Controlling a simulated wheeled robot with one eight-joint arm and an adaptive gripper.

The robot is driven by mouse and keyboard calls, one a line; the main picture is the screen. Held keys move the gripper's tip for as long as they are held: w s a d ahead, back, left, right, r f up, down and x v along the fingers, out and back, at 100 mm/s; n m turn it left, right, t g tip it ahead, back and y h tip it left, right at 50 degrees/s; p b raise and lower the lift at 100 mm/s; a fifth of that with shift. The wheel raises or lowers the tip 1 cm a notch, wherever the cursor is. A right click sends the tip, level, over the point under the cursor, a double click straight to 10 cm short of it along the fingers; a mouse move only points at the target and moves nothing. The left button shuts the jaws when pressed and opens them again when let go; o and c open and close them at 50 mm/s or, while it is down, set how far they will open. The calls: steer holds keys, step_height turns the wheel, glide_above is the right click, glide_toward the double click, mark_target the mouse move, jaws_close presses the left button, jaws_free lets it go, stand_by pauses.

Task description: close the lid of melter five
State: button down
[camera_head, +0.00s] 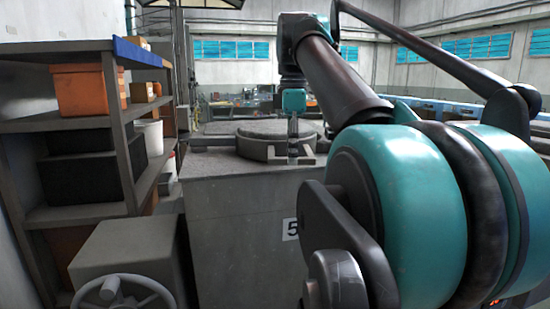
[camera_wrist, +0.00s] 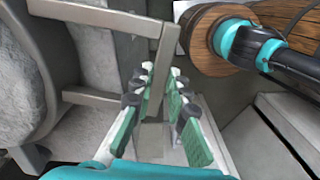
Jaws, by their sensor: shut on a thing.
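Melter five (camera_head: 240,215) is a grey block with a white "5" label (camera_head: 291,229) on its front. Its round, thick-rimmed lid (camera_head: 255,143) is at the top of the block. I cannot tell whether the lid sits fully flush. A squared bar handle (camera_wrist: 95,14) stands out from the lid's rim, and the lid (camera_wrist: 22,75) fills the left of the wrist view. My gripper (camera_wrist: 154,88), with green finger pads, is shut on the handle's outer bar. In the head view my gripper (camera_head: 293,140) is at the lid's near right side, partly covering it.
A shelf rack (camera_head: 128,160) with orange bins (camera_head: 85,90) and dark boxes stands at the left. A grey box with a handwheel (camera_head: 122,292) is at the front left, close to the melter. My arm hides much of the right side.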

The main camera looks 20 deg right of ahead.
mark_target(309, 149)
steer(key=w+d, duration=0.1)
steer(key=d, duration=0.1)
steer(key=w+d+n, duration=0.1)
steer(key=w+d, duration=0.1)
steer(key=w+d+n, duration=0.1)
steer(key=w+d, duration=0.1)
steer(key=shift+w+d, duration=0.2)
steer(key=shift+d, duration=0.2)
steer(key=shift+w+d+n, duration=0.4)
steer(key=shift+w+d, duration=0.05)
steer(key=c, duration=1.6)
jaws_free()
steer(key=shift+w+d, duration=0.1)
steer(key=shift+w, duration=0.05)
steer(key=shift+o, duration=0.6)
step_height(309, 149, up, 12)
steer(key=shift+f, duration=0.1)
